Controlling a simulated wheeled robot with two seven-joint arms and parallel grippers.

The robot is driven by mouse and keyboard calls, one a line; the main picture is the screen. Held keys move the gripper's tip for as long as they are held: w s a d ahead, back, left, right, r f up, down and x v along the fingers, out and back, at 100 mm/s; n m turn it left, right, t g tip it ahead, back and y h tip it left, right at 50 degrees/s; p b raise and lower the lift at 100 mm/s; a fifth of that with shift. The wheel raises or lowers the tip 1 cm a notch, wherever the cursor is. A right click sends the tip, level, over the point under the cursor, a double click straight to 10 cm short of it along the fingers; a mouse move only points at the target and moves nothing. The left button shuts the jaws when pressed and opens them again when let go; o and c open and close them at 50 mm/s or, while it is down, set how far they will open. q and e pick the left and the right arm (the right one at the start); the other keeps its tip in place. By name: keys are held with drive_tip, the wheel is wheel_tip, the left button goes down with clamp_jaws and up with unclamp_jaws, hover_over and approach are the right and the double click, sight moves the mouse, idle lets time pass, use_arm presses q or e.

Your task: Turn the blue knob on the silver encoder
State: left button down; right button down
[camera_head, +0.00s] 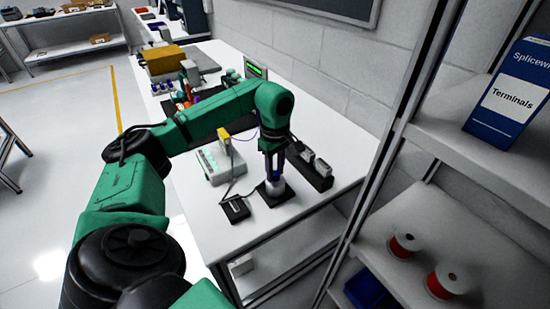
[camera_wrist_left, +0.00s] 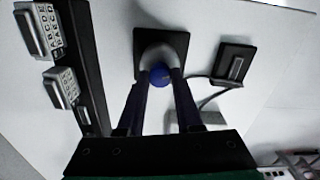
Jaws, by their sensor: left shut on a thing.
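The silver encoder (camera_head: 275,187) stands upright on a dark square base (camera_head: 272,198) near the right end of the white workbench. In the left wrist view the encoder (camera_wrist_left: 158,58) shows its pale body on the dark base. The blue knob (camera_wrist_left: 159,76) is between the fingertips of my left gripper (camera_wrist_left: 160,80), which is shut on it from above. In the head view my left gripper (camera_head: 272,165) comes down over the encoder, and its fingers hide the knob. My right gripper is not in view.
A small black box (camera_head: 235,209) with a cable sits left of the encoder. A black strip with silver connectors (camera_head: 313,170) lies to the right. A grey device with lit buttons (camera_head: 213,161) is behind. Shelves with red spools (camera_head: 404,244) stand at the right.

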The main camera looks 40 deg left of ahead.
use_arm(q)
drive_tip(key=shift+w+r+m, duration=0.1)
drive_tip(key=shift+r+m, duration=0.05)
drive_tip(key=shift+m, duration=1.55)
drive_tip(key=c, duration=0.6)
unclamp_jaws()
wheel_tip(320, 180, up, 7)
drive_tip(key=shift+r+b, duration=0.2)
drive_tip(key=shift+b, duration=0.35)
wheel_tip(320, 180, up, 7)
drive_tip(key=p, duration=0.3)
hover_over(276, 173)
drive_tip(key=shift+a, duration=0.1)
